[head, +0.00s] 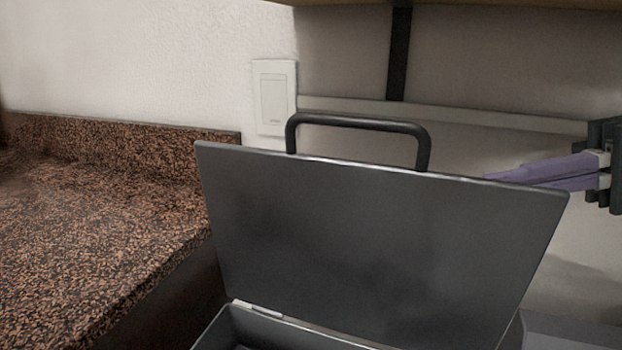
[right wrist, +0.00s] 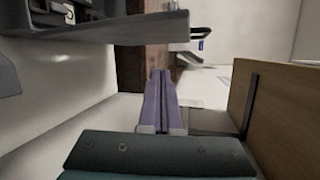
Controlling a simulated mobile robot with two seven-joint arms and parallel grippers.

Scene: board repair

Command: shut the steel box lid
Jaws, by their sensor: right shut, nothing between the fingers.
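The steel box (head: 225,335) is dark grey and cut off by the bottom of the head view. Its lid (head: 375,245) stands open, nearly upright, with its inner face toward me. A black handle (head: 358,122) rises past the lid's top edge. My right gripper (head: 490,178) comes in from the right with purple fingers shut and empty. Its fingertips are partly hidden behind the lid's upper right edge; contact cannot be told. My left gripper is not in view.
A speckled brown countertop (head: 90,240) with a raised back edge lies to the left. A white wall switch (head: 274,97) is behind the lid. A wooden cabinet (right wrist: 280,110) shows at the right of the wrist view. Pale wall surrounds the gripper.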

